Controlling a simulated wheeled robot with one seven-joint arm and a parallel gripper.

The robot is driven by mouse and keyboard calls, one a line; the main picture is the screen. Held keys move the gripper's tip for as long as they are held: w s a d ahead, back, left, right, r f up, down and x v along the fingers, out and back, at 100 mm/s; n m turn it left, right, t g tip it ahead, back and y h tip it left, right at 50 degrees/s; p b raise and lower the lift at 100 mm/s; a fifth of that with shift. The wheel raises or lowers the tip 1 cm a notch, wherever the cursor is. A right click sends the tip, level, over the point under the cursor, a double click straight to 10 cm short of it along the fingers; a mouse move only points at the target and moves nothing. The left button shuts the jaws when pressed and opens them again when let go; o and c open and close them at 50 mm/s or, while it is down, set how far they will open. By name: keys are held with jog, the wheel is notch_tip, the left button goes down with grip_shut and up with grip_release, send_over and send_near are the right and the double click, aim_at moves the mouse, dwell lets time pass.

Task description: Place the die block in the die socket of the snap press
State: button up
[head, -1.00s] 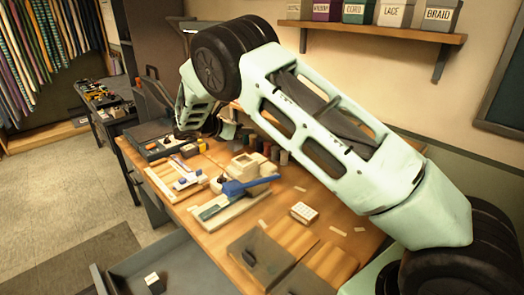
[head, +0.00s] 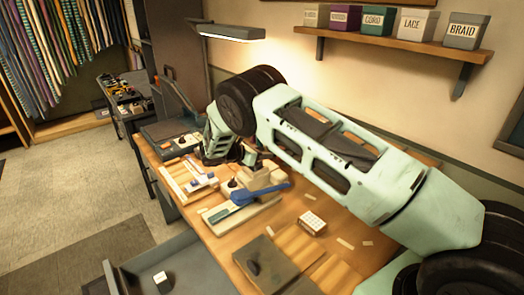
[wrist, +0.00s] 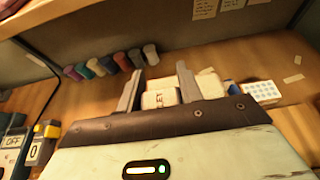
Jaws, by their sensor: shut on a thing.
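In the wrist view my gripper (wrist: 158,70) has its two fingers on either side of a pale block (wrist: 160,98) marked with letters ending in "LET", which I take to be the die block. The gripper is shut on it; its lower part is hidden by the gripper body. In the head view my arm reaches to the far part of the workbench, and the fingers and block are hard to make out. A press with a blue lever (head: 262,193) and cream base, likely the snap press, stands mid-bench. Its die socket cannot be made out.
A white box with a dotted top (head: 312,223) sits right of the press; it also shows in the wrist view (wrist: 262,90). Several coloured spools (wrist: 120,62) line the back. A wooden fixture (head: 190,180) lies left.

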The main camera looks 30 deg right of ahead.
jog(key=shift+f, duration=0.2)
jog(key=o, duration=1.1)
